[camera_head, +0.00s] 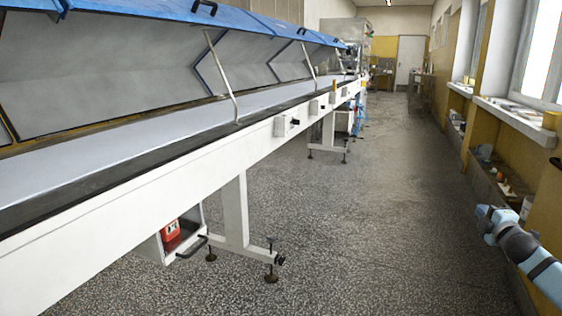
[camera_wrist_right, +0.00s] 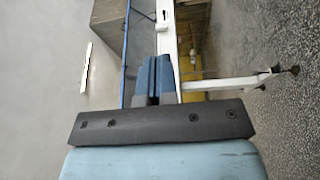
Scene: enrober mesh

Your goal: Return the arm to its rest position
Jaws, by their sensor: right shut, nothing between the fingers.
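My right gripper (camera_wrist_right: 156,65) shows in the right wrist view with its two dark blue fingers together and nothing between them. It points towards a white frame and legs (camera_wrist_right: 215,83) seen beyond it, and looks apart from them. In the head view my right arm (camera_head: 520,245) comes in from the lower right, beside the wall and over the floor. It is well away from the long conveyor line on the left. My left arm and gripper do not show.
The long white conveyor (camera_head: 150,185) with raised blue covers (camera_head: 150,12) runs away along the left. A red box (camera_head: 171,229) sits under it. The speckled floor (camera_head: 350,230) in the middle is clear. Window sills (camera_head: 515,115) and a low ledge with small items line the right wall.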

